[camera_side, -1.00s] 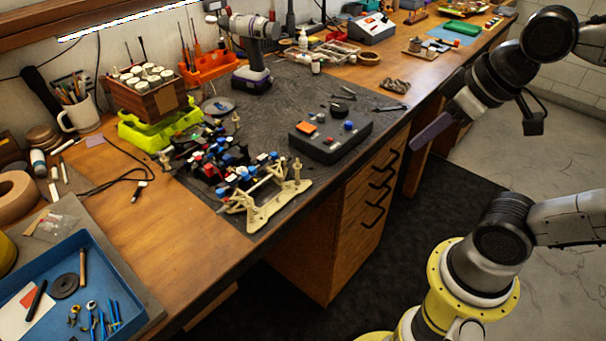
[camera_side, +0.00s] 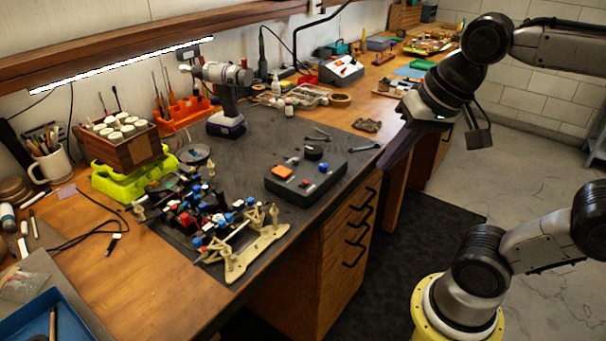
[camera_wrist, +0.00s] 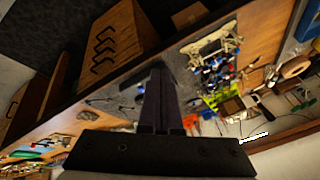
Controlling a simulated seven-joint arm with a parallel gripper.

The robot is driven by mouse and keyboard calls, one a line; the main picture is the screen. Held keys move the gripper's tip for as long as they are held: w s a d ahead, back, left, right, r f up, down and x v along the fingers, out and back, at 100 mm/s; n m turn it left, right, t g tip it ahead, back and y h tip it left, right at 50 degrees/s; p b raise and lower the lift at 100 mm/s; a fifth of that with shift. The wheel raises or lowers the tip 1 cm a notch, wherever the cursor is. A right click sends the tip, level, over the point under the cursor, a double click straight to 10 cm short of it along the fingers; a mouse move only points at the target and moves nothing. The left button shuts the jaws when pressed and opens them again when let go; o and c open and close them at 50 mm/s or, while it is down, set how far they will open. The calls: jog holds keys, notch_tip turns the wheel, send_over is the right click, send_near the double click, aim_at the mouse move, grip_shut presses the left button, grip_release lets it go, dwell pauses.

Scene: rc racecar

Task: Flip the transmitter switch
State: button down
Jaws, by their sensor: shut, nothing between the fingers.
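The transmitter is a dark flat box (camera_side: 290,190) on the grey mat near the bench's front edge. It has an orange button (camera_side: 283,171), a black knob (camera_side: 313,152), and small red and blue controls on top. I cannot tell which control is the switch. My gripper (camera_side: 388,178) hangs in front of the bench edge, right of the transmitter and apart from it. Its long dark fingers are shut and empty. In the wrist view my gripper's fingers (camera_wrist: 158,72) are together and hide part of the bench; I cannot make out the transmitter clearly there.
A racecar chassis (camera_side: 215,215) with many parts lies left of the transmitter. Small tools (camera_side: 366,147) lie on the mat behind it, and a drill (camera_side: 225,100) stands farther back. Drawers with black handles (camera_side: 357,228) are below the bench edge.

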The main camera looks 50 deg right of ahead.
jog(key=w+d+r+m+g, duration=0.1)
jog(key=w+r+m, duration=0.35)
jog(key=w, duration=0.25)
jog(key=m+g, duration=0.4)
jog(key=m, duration=0.2)
send_over(305, 182)
notch_tip(305, 182, down, 7)
jog(key=shift+f, duration=0.1)
notch_tip(305, 182, down, 14)
jog(key=shift+d, duration=0.1)
